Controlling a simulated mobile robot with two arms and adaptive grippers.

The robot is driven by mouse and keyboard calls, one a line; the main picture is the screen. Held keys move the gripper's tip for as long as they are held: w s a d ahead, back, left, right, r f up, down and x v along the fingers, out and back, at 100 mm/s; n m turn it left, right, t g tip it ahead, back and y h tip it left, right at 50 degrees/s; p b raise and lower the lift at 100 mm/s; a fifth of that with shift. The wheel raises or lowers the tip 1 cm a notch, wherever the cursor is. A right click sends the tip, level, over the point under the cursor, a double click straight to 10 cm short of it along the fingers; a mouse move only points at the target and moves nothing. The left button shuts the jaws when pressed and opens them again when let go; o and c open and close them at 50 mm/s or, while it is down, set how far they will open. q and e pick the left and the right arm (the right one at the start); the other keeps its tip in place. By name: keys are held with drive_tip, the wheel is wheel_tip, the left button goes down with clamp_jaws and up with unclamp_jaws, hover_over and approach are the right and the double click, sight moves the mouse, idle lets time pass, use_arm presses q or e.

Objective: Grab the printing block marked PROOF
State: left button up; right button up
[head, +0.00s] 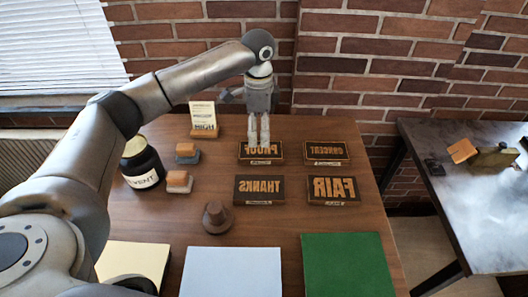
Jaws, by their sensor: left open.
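The PROOF printing block (275,152) is a dark block with raised orange mirrored letters, lying flat in the back row on the wooden table. My left gripper (258,143) points down at it from behind and above, fingers open. The fingertips overlap the block's back edge and part of its lettering in the head view; I cannot tell whether they touch it. My right gripper is not in view.
Blocks marked CONCERT (326,152), THANKS (259,190) and FAIR (333,190) lie close by. A dark jar (141,165), two sponge-like blocks (187,152) and a brown knobbed object (217,217) stand left. Coloured sheets lie in front. A brick wall is behind.

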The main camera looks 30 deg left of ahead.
sight(261, 149)
use_arm(q)
drive_tip(key=shift+f, duration=1.05)
drive_tip(key=shift+w+f, duration=0.1)
drive_tip(key=shift+f, duration=0.2)
wheel_tip(261, 149, down, 4)
drive_tip(key=shift+d+f+p, duration=0.15)
drive_tip(key=shift+f+p, duration=0.05)
drive_tip(key=shift+p, duration=0.35)
drive_tip(key=shift+f, duration=0.3)
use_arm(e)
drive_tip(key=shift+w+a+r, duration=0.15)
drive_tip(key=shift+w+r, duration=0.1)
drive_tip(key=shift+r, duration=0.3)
use_arm(q)
drive_tip(key=shift+c, duration=0.4)
drive_tip(key=c, duration=1.3)
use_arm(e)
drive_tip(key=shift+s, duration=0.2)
